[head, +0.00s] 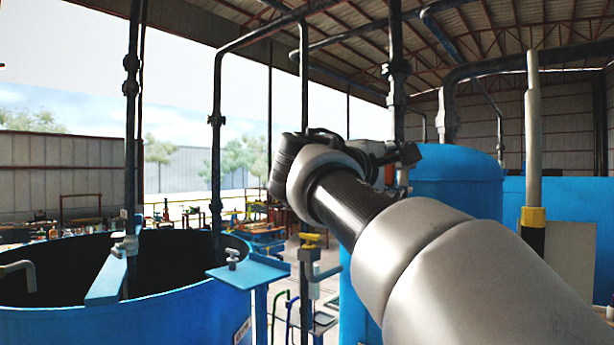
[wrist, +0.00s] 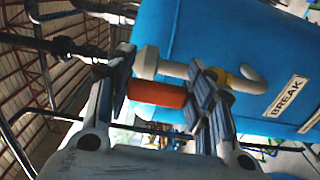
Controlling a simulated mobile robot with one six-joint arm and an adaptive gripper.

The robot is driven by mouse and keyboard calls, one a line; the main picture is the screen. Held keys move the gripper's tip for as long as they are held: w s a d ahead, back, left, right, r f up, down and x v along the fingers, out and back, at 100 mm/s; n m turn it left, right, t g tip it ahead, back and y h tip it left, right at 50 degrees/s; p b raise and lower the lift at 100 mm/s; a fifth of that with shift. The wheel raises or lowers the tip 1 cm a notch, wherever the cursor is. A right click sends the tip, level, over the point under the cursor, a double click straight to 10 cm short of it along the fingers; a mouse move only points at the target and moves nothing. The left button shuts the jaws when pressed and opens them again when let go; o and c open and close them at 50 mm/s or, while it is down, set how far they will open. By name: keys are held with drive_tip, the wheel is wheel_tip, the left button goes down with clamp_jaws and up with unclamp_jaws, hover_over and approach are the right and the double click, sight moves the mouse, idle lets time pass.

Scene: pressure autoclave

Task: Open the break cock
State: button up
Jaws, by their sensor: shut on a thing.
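My gripper (wrist: 163,84) has its two dark fingers on either side of an orange-red handle (wrist: 158,93) in the wrist view and is shut on it. The handle belongs to the break cock, whose pale body (wrist: 147,62) shows just beyond the fingers. A pale curved spout (wrist: 248,82) with a yellowish part lies to the right, partly behind the right finger. A white label reading BREAK (wrist: 287,97) is on the blue tank (wrist: 235,35) beside it. In the head view, my arm hides the cock and the fingertips, which are near the blue tank (head: 460,185).
In the head view, a large open blue vat (head: 170,315) stands at the left. A small blue stand (head: 250,272) and a yellow-handled valve (head: 311,240) are left of my arm. Dark vertical pipes (head: 216,165) rise around. A pale post (head: 533,140) stands at the right.

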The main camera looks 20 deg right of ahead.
idle(0.4)
drive_tip(key=o, duration=1.3)
drive_tip(key=shift+c, duration=0.2)
drive_tip(key=v, duration=1.2)
